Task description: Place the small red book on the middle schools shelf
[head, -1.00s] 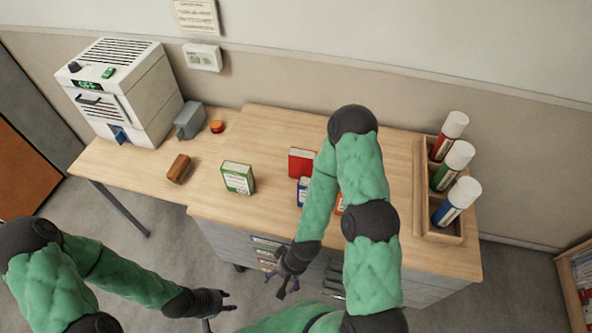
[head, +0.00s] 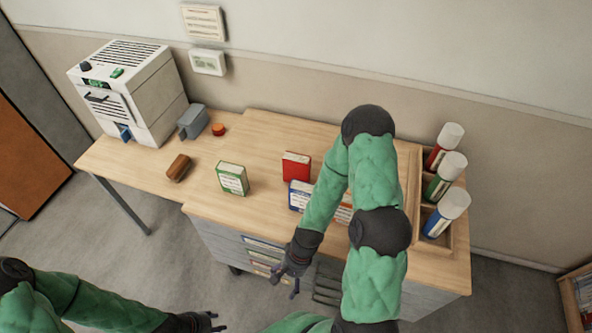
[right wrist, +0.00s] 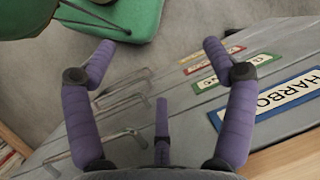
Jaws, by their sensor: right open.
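The small red book (head: 296,166) stands on the wooden desk top (head: 270,135), behind a blue-and-white book (head: 299,196). No gripper touches it. My right gripper (head: 287,276) is in front of the desk's grey drawer front, below the top. In the right wrist view the right gripper (right wrist: 160,50) has its purple fingers spread, with nothing between them. My left gripper (head: 207,323) is at the bottom edge, away from the desk, partly cut off. I cannot make out a shelf marked for middle schools.
A green-and-white book (head: 232,178) and a brown block (head: 178,167) stand left of the red book. My right arm partly hides an orange-and-white book (head: 342,212). A wooden rack (head: 450,245) holds capped tubes. A bookcase (head: 577,300) shows at far right. Coloured labels, one reading "HARBO" (right wrist: 288,95), mark the drawers.

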